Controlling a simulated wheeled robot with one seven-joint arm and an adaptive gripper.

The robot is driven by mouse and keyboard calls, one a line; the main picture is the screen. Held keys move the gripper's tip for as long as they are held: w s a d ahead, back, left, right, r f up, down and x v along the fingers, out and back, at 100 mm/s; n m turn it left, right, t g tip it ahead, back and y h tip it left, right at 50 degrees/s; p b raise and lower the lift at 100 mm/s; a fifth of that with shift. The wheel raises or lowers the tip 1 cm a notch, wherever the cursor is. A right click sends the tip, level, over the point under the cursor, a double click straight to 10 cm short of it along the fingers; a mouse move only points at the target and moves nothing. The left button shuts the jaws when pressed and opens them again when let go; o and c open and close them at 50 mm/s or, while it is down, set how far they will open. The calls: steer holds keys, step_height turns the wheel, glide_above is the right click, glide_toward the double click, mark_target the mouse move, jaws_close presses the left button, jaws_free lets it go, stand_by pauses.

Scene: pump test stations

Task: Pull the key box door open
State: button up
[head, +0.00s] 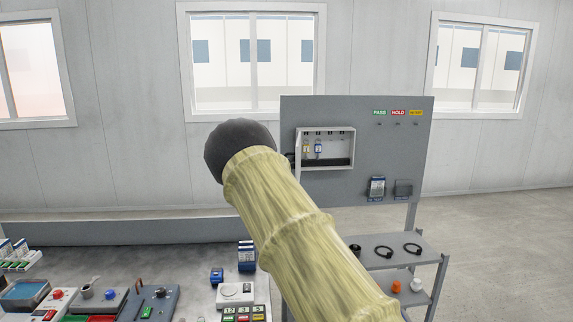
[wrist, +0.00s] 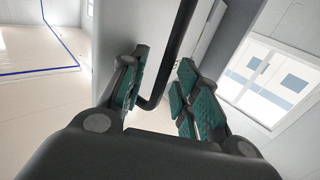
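The key box (head: 352,146) is a pale, shallow box on the grey board, left of its middle. Its inside shows in the head view, with small tags hanging in it. My arm covers the area left of the box, so the door is not clearly seen there. In the wrist view a black bar handle (wrist: 180,35) stands before a pale grey panel (wrist: 120,25), which looks like the door. My gripper (wrist: 164,60) is open, with its teal-padded fingers on either side of the handle. The bar's lower bend is close to the left finger; I cannot tell if they touch.
The grey board (head: 390,145) also carries PASS, HOLD and yellow labels and two small devices. A shelf (head: 425,254) with black rings stands below it. A bench (head: 200,295) with several instruments is at the lower left. Open floor (head: 500,235) lies to the right.

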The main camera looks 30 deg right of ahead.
steer(key=v, duration=1.2)
